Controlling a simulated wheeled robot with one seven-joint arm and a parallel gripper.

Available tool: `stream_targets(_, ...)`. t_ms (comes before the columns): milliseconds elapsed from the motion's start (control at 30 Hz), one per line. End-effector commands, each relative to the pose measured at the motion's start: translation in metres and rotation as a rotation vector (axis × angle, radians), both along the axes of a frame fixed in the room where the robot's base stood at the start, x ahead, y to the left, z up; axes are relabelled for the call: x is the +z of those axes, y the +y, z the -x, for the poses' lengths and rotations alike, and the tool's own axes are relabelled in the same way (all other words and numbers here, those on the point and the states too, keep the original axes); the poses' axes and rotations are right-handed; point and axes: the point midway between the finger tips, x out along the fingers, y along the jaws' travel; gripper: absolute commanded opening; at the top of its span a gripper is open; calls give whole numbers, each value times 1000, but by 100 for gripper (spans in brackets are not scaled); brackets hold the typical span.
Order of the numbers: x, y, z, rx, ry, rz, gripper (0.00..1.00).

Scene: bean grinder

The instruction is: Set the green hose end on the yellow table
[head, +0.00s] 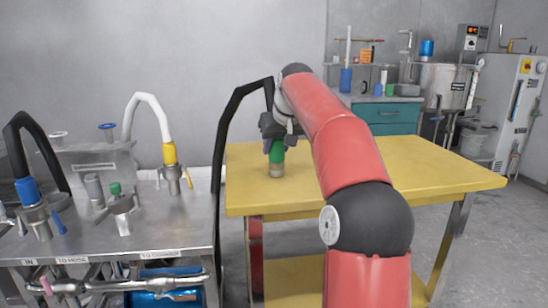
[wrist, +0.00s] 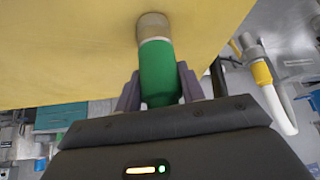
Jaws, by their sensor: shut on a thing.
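The green hose end (head: 276,158) has a green sleeve and a tan tip. It is upright at the left part of the yellow table (head: 400,165), its tip at or very close to the tabletop; I cannot tell if it touches. My gripper (head: 272,143) is shut on its green sleeve from above. In the wrist view the gripper (wrist: 158,88) has a grey finger on each side of the green hose end (wrist: 157,65), with the yellow table (wrist: 70,45) behind its tip. A black hose (head: 222,130) runs from my gripper down the table's left side.
A steel bench (head: 180,235) with valves, a blue hose end (head: 27,190) and a yellow hose end (head: 170,153) on a white hose stands left of the table. The visible tabletop is otherwise clear. A teal cabinet (head: 390,115) and machines stand behind.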

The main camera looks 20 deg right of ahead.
Motion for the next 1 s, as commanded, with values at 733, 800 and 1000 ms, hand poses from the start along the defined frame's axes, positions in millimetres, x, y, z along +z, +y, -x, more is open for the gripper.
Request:
stream_targets(733, -5, 0, 0, 1, 0, -1, 61)
stream_targets(800, -4, 0, 0, 1, 0, -1, 61)
stream_targets(1000, 13, 0, 8, -1, -3, 2, 61)
